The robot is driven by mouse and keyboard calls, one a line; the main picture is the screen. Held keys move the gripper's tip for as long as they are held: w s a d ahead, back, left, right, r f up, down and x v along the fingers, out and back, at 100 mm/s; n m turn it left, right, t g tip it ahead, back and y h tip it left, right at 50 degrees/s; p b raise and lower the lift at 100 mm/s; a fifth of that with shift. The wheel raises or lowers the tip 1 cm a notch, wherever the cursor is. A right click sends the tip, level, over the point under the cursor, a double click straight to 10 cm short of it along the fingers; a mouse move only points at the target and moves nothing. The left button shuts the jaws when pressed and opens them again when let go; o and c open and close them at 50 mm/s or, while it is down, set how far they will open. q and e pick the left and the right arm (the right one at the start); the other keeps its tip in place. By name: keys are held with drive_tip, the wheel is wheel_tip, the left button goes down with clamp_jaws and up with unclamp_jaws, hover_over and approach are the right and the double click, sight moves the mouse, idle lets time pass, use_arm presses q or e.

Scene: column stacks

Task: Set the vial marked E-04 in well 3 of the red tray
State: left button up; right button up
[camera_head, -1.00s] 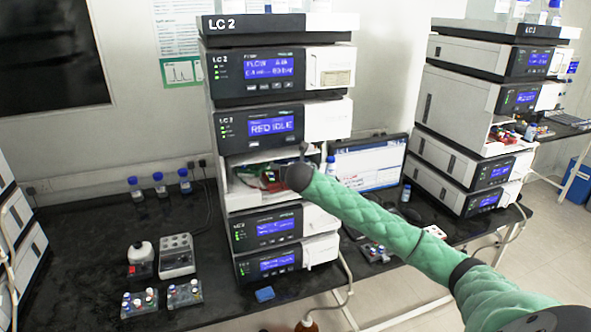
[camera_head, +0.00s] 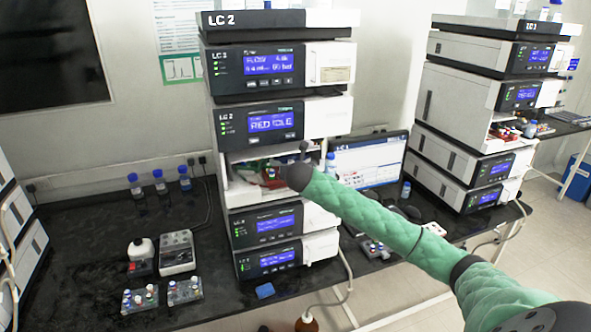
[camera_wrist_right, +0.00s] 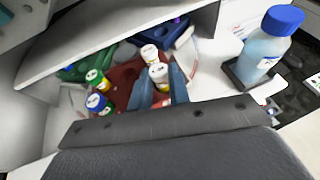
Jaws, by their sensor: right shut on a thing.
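My right gripper (camera_wrist_right: 160,92) is inside the open compartment of the LC 2 stack, its two blue-grey fingers shut on a white-capped vial (camera_wrist_right: 158,71) with a yellow band. I cannot read its marking. The held vial is over or in the red tray (camera_wrist_right: 124,74); whether its base is seated in a well is hidden. Another white-capped vial (camera_wrist_right: 149,52) stands just behind it. Well numbers are not readable. In the head view my right forearm covers much of the compartment, and only a bit of red and green shows there. My left gripper is not in view.
A green tray (camera_wrist_right: 70,73) lies left of the red one, and a blue tray (camera_wrist_right: 181,34) lies behind right. A blue-capped bottle (camera_wrist_right: 265,50) stands at right. The compartment roof is close above.

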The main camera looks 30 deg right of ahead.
drive_tip(key=o, duration=0.8)
drive_tip(key=shift+o, duration=0.2)
drive_tip(key=shift+s, duration=0.1)
